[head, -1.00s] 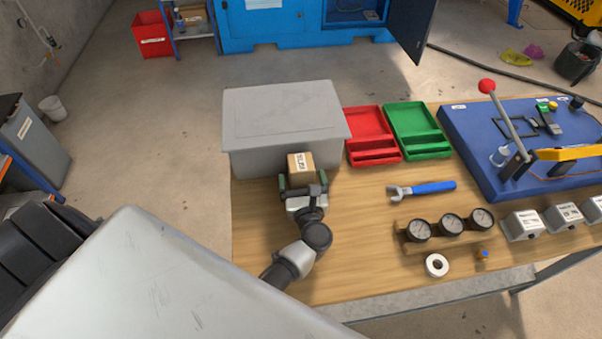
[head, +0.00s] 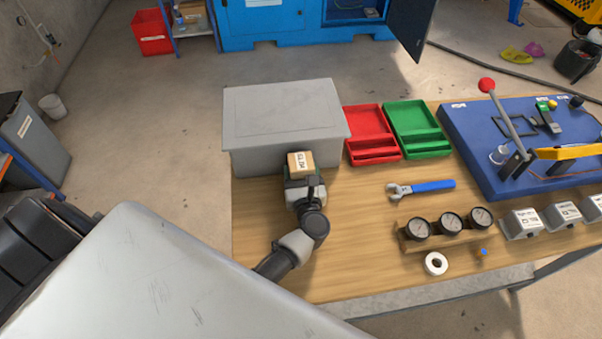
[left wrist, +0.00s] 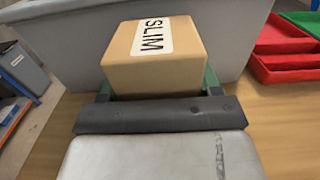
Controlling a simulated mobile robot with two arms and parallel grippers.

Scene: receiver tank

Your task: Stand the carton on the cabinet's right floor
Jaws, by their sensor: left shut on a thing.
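The carton (head: 300,163) is a small brown box with a white label reading SLIM, which shows large in the left wrist view (left wrist: 150,70). My left gripper (head: 301,175) is shut on the carton, with its green fingers at the carton's sides in the left wrist view (left wrist: 158,88). The carton is upright or nearly so, close in front of a grey box-shaped body (head: 285,112) on the table, which looks like the cabinet. Its inside and floor are hidden from both views. I cannot tell if the carton touches it. My right gripper is not in view.
A red tray (head: 368,122) and a green tray (head: 416,118) lie right of the grey body. A blue-handled wrench (head: 430,186), a gauge block (head: 408,243) and a white ring (head: 436,264) lie on the wooden table (head: 350,270). The table left of my gripper is bare.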

